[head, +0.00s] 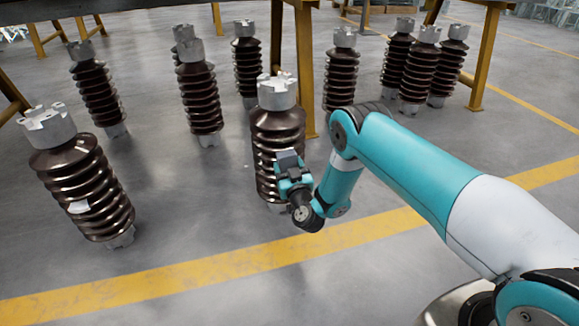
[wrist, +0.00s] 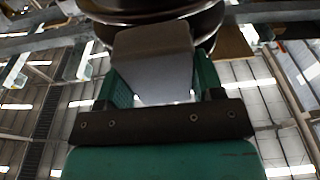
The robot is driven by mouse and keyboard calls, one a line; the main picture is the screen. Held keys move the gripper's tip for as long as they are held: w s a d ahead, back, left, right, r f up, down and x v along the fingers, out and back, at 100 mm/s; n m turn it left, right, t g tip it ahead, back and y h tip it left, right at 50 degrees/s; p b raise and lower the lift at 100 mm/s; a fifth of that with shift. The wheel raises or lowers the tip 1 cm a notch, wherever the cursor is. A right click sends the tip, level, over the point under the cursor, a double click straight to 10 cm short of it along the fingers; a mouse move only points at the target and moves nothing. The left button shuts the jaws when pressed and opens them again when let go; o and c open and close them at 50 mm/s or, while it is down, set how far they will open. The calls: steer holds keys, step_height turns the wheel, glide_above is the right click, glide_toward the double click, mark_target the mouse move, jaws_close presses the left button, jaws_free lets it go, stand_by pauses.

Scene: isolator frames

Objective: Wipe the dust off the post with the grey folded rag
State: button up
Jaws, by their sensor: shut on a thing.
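The post (head: 277,130) is a dark brown ribbed insulator with a grey metal cap, standing upright in the middle of the head view. Its ribs also show at the top of the wrist view (wrist: 150,12). My gripper (head: 290,172) is at the front of the post, about mid-height. In the wrist view, its teal fingers (wrist: 162,80) are shut on the grey folded rag (wrist: 152,48). The rag (head: 288,158) faces the ribs; I cannot tell whether it touches them. My gripper hides part of the post's lower front. I cannot make out dust on it.
A similar post (head: 82,185) with a pale patch stands at the left. Several more stand behind, including one at the back left (head: 200,95) and one at the back right (head: 341,75). Yellow frame legs (head: 305,70) rise behind. The floor in front, with a yellow line (head: 230,265), is clear.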

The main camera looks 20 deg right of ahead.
mark_target(289, 160)
steer(key=shift+s+r+p, duration=0.1)
steer(key=shift+r+p, duration=0.95)
steer(key=shift+r, duration=0.45)
steer(key=shift+r+p, duration=1.35)
steer(key=shift+r, duration=0.55)
step_height(289, 160, up, 3)
steer(key=p, duration=0.3)
steer(key=shift+r, duration=0.15)
steer(key=shift+s+p, duration=0.35)
steer(key=shift+p, duration=0.05)
steer(key=shift+s+p, duration=1.7)
steer(key=shift+s, duration=0.9)
